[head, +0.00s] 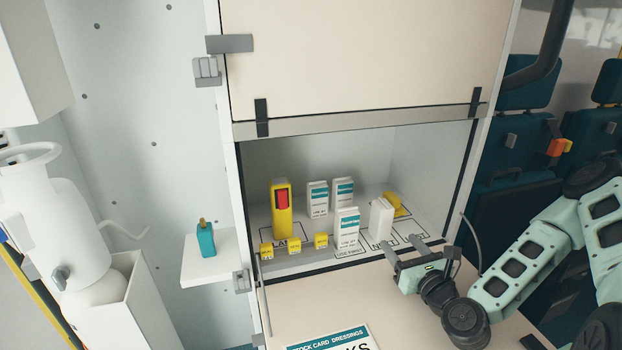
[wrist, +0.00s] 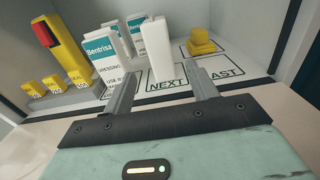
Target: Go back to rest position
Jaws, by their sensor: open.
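My gripper (head: 404,248) is at the front edge of the open cabinet compartment, at the right in the head view. Its two fingers are apart with nothing between them; the wrist view also shows the open gripper (wrist: 163,86). A plain white box (head: 381,218) stands upright just beyond the fingers, and it shows in the wrist view (wrist: 158,50). It appears to be apart from the fingers. White and teal dressing boxes stand to its left, the nearest (head: 346,228) on the area marked "USE FIRST".
A yellow and red device (head: 281,210) and several small yellow tags stand at the compartment's left. A yellow item (head: 395,204) lies at the back right. A raised cabinet door (head: 350,60) hangs above. A stock card (head: 330,338) lies on the counter below. Blue seats (head: 520,140) are at right.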

